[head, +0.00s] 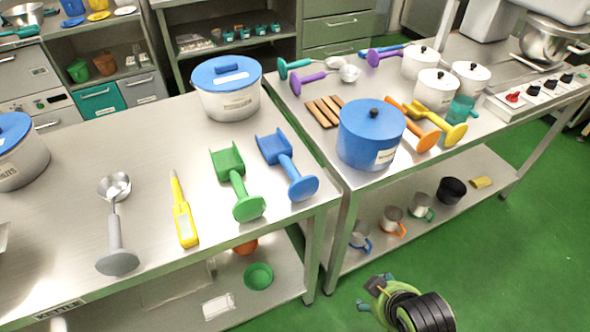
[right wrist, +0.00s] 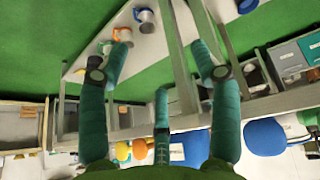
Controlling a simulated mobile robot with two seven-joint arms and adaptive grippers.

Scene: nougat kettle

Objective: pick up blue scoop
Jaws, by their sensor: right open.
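The blue scoop (head: 287,166) lies on the left steel table near its right front corner, with its square tray end toward the back and its round handle end toward the front edge. It lies apart from the green scoop (head: 237,184) to its left. My right gripper (head: 375,291) is low over the green floor, in front of the tables and well away from the scoop. My left gripper is not in view.
A yellow thermometer (head: 183,213) and a grey-handled ladle (head: 115,225) lie left of the scoops. A white pot with blue lid (head: 228,98) stands behind. A blue pot (head: 370,134) stands on the right table. A lower shelf holds several mugs (head: 391,222).

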